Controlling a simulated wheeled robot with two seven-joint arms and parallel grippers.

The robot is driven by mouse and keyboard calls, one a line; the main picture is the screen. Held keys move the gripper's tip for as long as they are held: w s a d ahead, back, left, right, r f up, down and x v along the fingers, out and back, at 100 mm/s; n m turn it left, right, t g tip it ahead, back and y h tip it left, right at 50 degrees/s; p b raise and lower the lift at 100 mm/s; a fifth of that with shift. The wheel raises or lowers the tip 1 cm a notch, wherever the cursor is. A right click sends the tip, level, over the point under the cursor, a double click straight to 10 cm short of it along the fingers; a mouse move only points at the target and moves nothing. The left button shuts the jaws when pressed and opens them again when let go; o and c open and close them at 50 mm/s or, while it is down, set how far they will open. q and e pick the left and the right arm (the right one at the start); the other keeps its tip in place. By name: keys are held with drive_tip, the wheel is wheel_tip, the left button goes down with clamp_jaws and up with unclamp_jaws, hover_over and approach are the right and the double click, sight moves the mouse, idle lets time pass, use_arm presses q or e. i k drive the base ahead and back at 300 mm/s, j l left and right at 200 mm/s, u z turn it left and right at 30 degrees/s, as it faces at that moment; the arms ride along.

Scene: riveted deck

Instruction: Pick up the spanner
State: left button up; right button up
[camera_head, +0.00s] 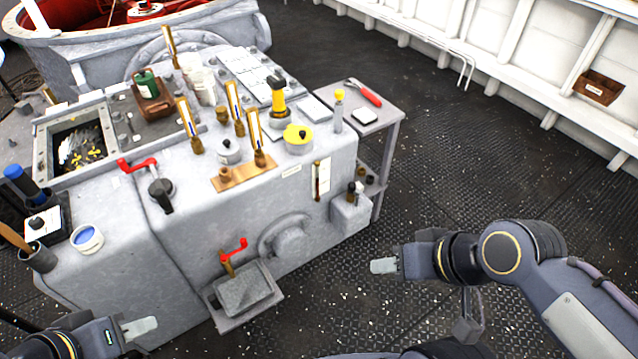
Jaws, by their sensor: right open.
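The spanner (365,92), with a red handle and a grey metal head, lies on the small grey side table (391,118) at the right end of the grey machine. My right gripper (384,265) is open and empty, over the deck, well below and apart from the spanner in the picture. My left gripper (140,328) is low at the left, in front of the machine and far from the spanner. Its fingers overlap in this view, so its opening is unclear.
The grey machine (110,262) fills the left, with upright brass-and-glass gauges (236,105) and red levers on it. A small white block (365,116) lies near the spanner. A wooden box (598,88) is on the white wall. The deck (480,180) at right is open.

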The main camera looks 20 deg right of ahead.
sight(367, 94)
drive_tip(key=i+l+u, duration=0.1)
drive_tip(key=u, duration=0.25)
drive_tip(key=i+l+u, duration=0.1)
drive_tip(key=l+u, duration=0.25)
drive_tip(key=i+l+u, duration=0.1)
drive_tip(key=l, duration=0.45)
drive_tip(key=i+l+u, duration=0.1)
drive_tip(key=l, duration=0.45)
drive_tip(key=i+l+u, duration=0.1)
drive_tip(key=i+l, duration=0.15)
drive_tip(key=l, duration=0.35)
drive_tip(key=i+l+u, duration=0.1)
drive_tip(key=l, duration=0.5)
drive_tip(key=i+l+u, duration=0.1)
drive_tip(key=l, duration=0.45)
